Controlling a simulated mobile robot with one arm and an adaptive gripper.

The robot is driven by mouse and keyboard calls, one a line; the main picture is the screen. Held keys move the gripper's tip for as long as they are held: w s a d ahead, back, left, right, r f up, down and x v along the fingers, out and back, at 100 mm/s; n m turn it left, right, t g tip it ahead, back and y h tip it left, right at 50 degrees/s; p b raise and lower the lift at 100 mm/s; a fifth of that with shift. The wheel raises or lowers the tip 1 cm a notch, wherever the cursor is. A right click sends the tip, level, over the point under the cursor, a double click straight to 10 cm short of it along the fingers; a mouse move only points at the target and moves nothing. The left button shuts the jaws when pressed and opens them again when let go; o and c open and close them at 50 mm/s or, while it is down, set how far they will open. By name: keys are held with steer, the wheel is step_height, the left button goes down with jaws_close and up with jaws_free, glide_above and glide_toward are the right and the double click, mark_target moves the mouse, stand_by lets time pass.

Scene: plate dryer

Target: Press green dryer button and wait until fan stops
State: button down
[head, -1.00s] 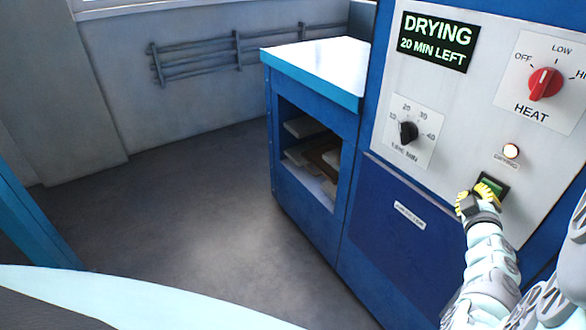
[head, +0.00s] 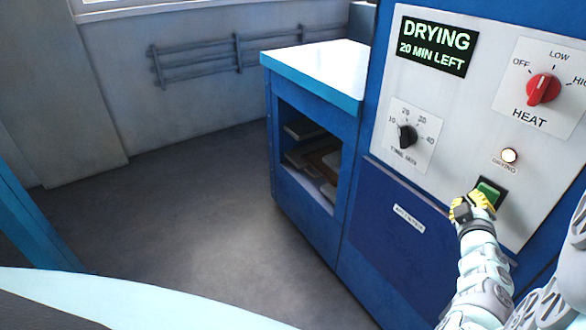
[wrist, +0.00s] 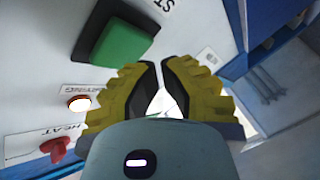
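The green dryer button (head: 489,192) sits in a black frame low on the white control panel. It also shows in the wrist view (wrist: 122,45), uncovered and large at the upper left. My gripper (head: 472,203), with yellow ribbed fingers, is just left of and below the button. In the wrist view the gripper (wrist: 163,75) has its fingertips close together with a narrow gap and nothing between them. It looks apart from the button there. The display (head: 438,46) reads "DRYING 20 MIN LEFT". The drying lamp (head: 509,156) is lit. The fan is not visible.
The red heat knob (head: 543,89) and the black timer dial (head: 407,135) are on the same panel. A blue cabinet (head: 312,225) with an open shelf stands left of the dryer. The floor (head: 170,210) left of it is clear.

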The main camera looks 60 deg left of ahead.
steer(key=shift+s, duration=0.1)
steer(key=s+p, duration=0.1)
steer(key=s, duration=0.4)
steer(key=shift+a, duration=0.15)
stand_by(0.5)
